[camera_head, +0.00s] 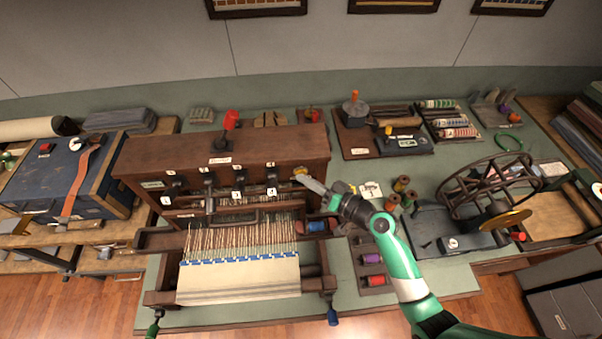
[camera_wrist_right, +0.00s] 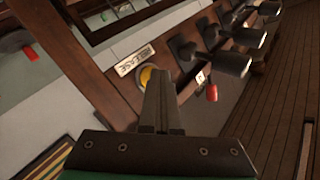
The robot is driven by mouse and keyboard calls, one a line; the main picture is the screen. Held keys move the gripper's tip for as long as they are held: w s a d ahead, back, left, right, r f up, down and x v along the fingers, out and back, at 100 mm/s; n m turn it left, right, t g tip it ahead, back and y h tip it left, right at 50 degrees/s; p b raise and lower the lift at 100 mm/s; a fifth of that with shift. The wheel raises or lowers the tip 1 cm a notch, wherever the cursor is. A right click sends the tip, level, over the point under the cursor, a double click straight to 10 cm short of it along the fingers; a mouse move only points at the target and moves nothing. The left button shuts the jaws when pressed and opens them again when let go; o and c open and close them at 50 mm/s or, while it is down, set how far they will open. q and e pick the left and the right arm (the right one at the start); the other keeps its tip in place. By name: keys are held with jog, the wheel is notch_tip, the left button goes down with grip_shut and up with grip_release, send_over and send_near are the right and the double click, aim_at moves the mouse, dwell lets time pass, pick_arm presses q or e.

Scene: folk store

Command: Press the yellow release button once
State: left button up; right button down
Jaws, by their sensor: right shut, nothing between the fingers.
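The yellow release button (camera_head: 299,171) is on the right end of the wooden loom's front beam (camera_head: 225,150), partly covered by my right gripper. In the right wrist view the button (camera_wrist_right: 146,76) shows as a yellow disc beside a RELEASE plate (camera_wrist_right: 134,60). My right gripper (camera_head: 303,179) is shut and empty, with its fingertips at the button. In the right wrist view the closed fingers (camera_wrist_right: 158,75) overlap the button's right side. I cannot tell whether they touch it. My left gripper is not in view.
Several dark levers (camera_head: 238,180) with number tags line the loom front, left of the button. A red-knobbed lever (camera_head: 230,121) stands on top. Thread spools (camera_head: 401,184) and a spoked wheel device (camera_head: 490,190) stand to the right on the green table.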

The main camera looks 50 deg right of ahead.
jog(key=shift+w+d, duration=0.1)
dwell(0.5)
jog(key=shift+s+a, duration=0.6)
jog(key=shift+s, duration=0.1)
jog(key=s+a+p, duration=0.1)
jog(key=s+a, duration=0.2)
jog(key=shift+s+a, duration=0.1)
jog(key=shift+s, duration=0.3)
jog(key=shift+r, duration=0.1)
dwell(0.6)
